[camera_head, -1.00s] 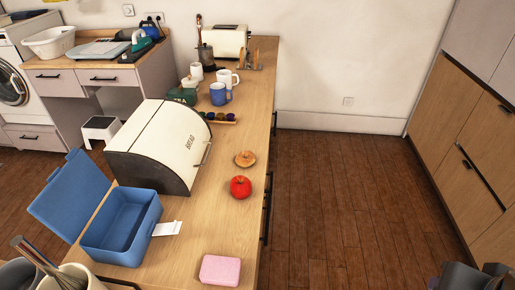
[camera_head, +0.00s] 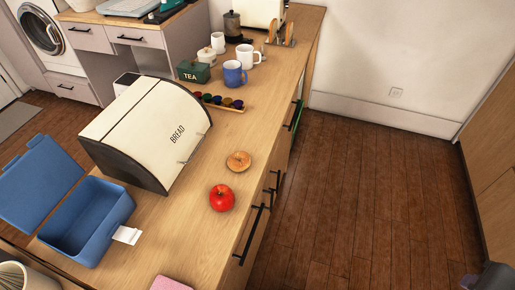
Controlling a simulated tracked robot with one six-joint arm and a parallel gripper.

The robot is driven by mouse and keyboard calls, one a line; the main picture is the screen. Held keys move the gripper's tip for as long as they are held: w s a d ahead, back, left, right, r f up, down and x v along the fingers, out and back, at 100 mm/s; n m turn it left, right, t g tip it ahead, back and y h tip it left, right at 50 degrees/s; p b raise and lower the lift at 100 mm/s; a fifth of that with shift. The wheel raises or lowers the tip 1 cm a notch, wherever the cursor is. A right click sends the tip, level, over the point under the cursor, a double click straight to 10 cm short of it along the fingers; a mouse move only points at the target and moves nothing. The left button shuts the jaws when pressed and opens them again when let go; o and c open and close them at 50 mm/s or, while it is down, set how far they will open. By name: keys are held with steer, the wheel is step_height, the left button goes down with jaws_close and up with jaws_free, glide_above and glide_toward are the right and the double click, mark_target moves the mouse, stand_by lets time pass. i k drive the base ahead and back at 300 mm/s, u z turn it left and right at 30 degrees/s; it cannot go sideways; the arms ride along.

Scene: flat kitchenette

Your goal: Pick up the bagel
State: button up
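The bagel (camera_head: 238,161) is a small golden-brown ring lying flat on the wooden counter (camera_head: 205,235), near its right edge. It is just behind a red apple (camera_head: 222,198) and to the right of the cream bread box (camera_head: 150,125). Nothing covers it. A dark part of my arm shows at the bottom right corner. The fingertips of my gripper cannot be made out there, and it is well away from the bagel.
A blue open lunch box (camera_head: 88,222) with a white tag stands at the left. A pink block (camera_head: 170,284) is at the bottom edge. Mugs (camera_head: 234,74), a green tea tin (camera_head: 194,71) and a row of small coloured pods (camera_head: 219,101) are farther back. The floor right of the counter is clear.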

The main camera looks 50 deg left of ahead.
mark_target(239, 161)
steer(key=i, duration=2.2)
steer(key=u, duration=3.25)
